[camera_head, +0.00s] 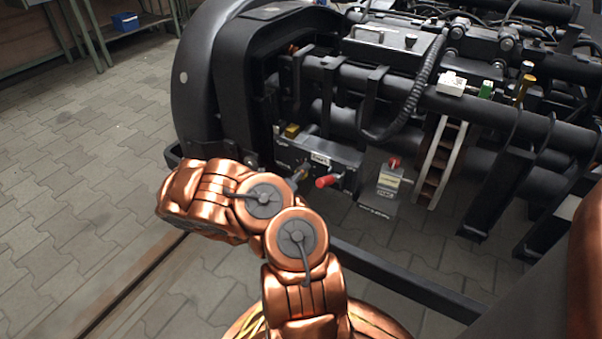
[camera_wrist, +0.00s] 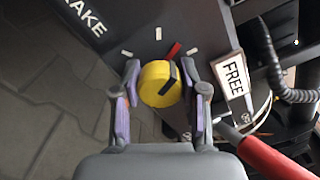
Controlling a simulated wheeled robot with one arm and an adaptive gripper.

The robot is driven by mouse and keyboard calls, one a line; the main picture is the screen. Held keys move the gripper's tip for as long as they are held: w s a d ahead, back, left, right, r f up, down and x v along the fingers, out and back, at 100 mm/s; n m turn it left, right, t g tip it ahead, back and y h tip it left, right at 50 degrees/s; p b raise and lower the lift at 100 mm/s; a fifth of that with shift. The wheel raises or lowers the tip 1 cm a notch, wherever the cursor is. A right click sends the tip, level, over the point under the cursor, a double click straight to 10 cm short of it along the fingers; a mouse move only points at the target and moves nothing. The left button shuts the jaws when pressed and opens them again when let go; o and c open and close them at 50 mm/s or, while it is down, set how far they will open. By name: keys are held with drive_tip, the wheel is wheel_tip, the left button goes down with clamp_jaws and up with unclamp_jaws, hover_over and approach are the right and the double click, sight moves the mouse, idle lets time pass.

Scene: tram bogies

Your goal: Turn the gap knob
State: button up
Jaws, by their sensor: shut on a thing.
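The gap knob (camera_wrist: 157,86) is round and yellow with a dark pointer bar. In the wrist view it sits on a dark panel (camera_wrist: 140,30), its pointer towards the upper right, near a red mark (camera_wrist: 174,49). White tick marks (camera_wrist: 158,34) lie around it. My gripper (camera_wrist: 160,79) is shut on the knob, one finger at its left and one at its right. In the head view my arm hides most of my gripper, and I cannot make out the knob there.
A red handle (camera_wrist: 272,157) is close at the lower right of my gripper; it also shows in the head view (camera_head: 327,181). A "FREE" label (camera_wrist: 233,76) is right of the knob. A grey box with a red button (camera_head: 390,179) stands farther right. Open paved floor (camera_head: 90,190) lies left.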

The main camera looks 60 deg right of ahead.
drive_tip(key=n, duration=0.4)
drive_tip(key=shift+f+n, duration=0.1)
drive_tip(key=shift+n, duration=0.2)
drive_tip(key=n, duration=0.3)
drive_tip(key=shift+n, duration=0.3)
drive_tip(key=n, duration=0.3)
drive_tip(key=shift+n, duration=2.1)
drive_tip(key=o, duration=1.1)
drive_tip(key=shift+o, duration=0.2)
drive_tip(key=shift+a, duration=0.1)
